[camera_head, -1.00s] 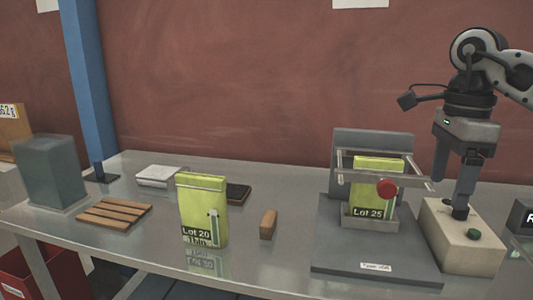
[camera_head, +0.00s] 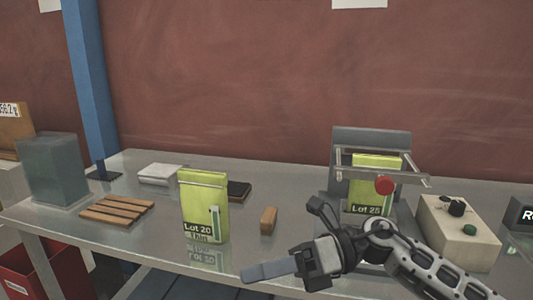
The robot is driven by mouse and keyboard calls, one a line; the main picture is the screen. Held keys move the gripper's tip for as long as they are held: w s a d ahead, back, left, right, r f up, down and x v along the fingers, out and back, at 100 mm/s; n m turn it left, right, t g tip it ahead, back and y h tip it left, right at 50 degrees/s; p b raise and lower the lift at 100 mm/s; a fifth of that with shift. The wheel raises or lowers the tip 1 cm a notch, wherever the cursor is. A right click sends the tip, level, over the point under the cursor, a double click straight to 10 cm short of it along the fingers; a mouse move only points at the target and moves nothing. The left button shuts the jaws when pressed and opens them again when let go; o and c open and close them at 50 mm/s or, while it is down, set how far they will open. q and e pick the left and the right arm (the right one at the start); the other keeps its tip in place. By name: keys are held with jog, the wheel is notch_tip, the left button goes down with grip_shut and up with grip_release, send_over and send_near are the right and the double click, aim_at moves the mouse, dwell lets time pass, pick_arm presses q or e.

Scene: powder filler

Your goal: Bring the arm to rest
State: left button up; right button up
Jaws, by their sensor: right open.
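My right gripper (camera_head: 278,271) is low at the front edge of the table, with its fingers pointing left. It is open and holds nothing that I can see. Its arm comes in from the lower right and hides the front of the grey machine base. The yellow-green Lot 25 bag (camera_head: 374,183) stands in the grey machine (camera_head: 371,139) behind the arm, under a bar with a red knob (camera_head: 385,185). The yellow-green Lot 20 bag (camera_head: 203,205) stands upright on the table, left of and apart from the gripper. My left gripper is not in view.
A wooden block (camera_head: 268,220), a slatted wooden rack (camera_head: 116,209) and a grey translucent box (camera_head: 53,170) are on the steel table (camera_head: 150,246). A red bin (camera_head: 43,271) is below left.

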jog(key=w+d+f+m+t+h, duration=0.1)
jog(key=d+f+m+t+h, duration=0.3)
jog(key=m+t, duration=0.85)
jog(key=w+d+f+m+t, duration=0.2)
jog(key=f+m+t, duration=0.55)
jog(key=m, duration=1.05)
jog(key=s+d+f+m+g+h, duration=0.3)
jog(key=s+f+m, duration=0.4)
jog(key=f, duration=0.3)
jog(key=s+d+f+m+g+h, duration=0.3)
jog(key=s+d+f+m+h, duration=0.3)
jog(key=s+f, duration=0.3)
jog(key=shift+d+f+m+g+h, duration=0.3)
jog(key=shift+d+f+m, duration=0.2)
jog(key=shift+f+m, duration=0.15)
